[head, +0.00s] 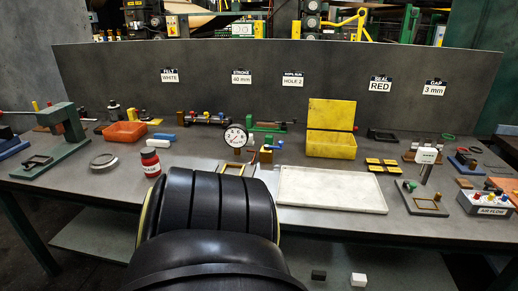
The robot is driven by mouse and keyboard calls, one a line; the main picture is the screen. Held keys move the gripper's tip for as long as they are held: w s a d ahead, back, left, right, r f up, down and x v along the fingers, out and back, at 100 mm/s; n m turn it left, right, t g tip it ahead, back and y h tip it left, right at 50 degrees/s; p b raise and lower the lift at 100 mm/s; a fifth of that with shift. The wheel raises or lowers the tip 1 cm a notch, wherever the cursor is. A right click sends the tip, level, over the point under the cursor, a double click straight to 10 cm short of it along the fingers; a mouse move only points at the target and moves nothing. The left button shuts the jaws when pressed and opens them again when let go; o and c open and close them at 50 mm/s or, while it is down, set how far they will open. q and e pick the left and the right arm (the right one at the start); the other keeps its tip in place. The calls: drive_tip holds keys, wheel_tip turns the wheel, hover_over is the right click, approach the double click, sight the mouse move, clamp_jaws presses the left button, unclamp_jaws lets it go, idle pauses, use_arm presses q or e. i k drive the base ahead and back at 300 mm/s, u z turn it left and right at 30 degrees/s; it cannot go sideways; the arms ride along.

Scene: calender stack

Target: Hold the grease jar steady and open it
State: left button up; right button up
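The grease jar (150,165) is a small red jar with a dark lid and a white label. It stands upright on the grey workbench (120,190), left of the middle, and its lid is on. Nothing is seen touching the jar. Neither my left nor my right gripper shows in the head view. A large black ribbed part of my arm fills the lower middle and hides the bench's front edge there, close to the right of the jar.
A round metal dish (103,161) lies left of the jar, with a green press (73,130) beyond it. An orange bin (125,132) stands behind. A dial gauge (236,136) is to the right, then a white tray (330,190) and an open yellow box (331,145).

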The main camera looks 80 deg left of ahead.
sight(151, 167)
drive_tip(key=z, duration=0.05)
drive_tip(key=i, duration=0.15)
drive_tip(key=u, duration=3.4)
